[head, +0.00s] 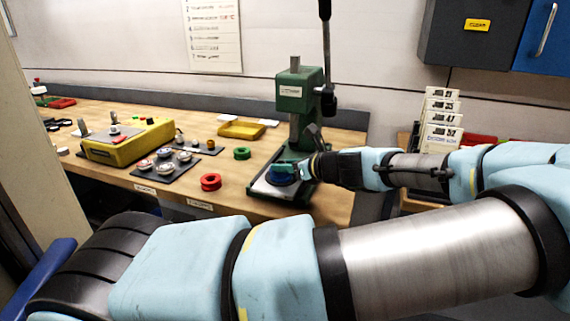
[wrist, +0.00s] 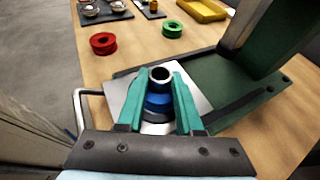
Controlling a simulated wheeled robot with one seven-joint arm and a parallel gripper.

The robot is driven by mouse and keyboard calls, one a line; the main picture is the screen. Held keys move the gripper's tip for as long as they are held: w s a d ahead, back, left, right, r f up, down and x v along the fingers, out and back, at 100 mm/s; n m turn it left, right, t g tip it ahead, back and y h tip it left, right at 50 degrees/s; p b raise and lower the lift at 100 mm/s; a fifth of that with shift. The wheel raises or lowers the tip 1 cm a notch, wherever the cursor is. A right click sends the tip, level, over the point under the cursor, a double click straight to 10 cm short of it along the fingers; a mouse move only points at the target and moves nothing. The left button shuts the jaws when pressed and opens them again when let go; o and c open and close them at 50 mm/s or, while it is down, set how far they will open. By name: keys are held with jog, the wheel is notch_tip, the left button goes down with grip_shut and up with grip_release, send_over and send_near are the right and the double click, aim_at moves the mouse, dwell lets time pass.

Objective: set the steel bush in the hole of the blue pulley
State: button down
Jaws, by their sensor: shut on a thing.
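The blue pulley (wrist: 157,103) lies on a bright metal plate (wrist: 117,92) at the foot of the green press; it also shows in the head view (head: 281,177). My gripper (wrist: 159,78) has its teal fingers shut on the steel bush (wrist: 160,75), a short grey ring with a dark bore. The bush stands upright over the middle of the pulley. Its lower end is hidden, so I cannot tell whether it is in the hole or just above it. In the head view my gripper (head: 293,167) is at the pulley, and the bush cannot be made out.
The green press (head: 298,95) with its upright lever stands right behind the pulley. A red ring (head: 210,182) and a green ring (head: 242,153) lie on the bench to the left. Farther off are a yellow tray (head: 243,130) and a yellow fixture (head: 127,143).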

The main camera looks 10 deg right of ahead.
jog(key=shift+c, duration=2.4)
grip_release()
jog(key=shift+s, duration=0.1)
jog(key=b+v, duration=0.2)
jog(key=v, duration=0.8)
jog(key=shift+s+d+r, duration=0.2)
jog(key=shift+s+d, duration=0.05)
jog(key=shift+s, duration=0.1)
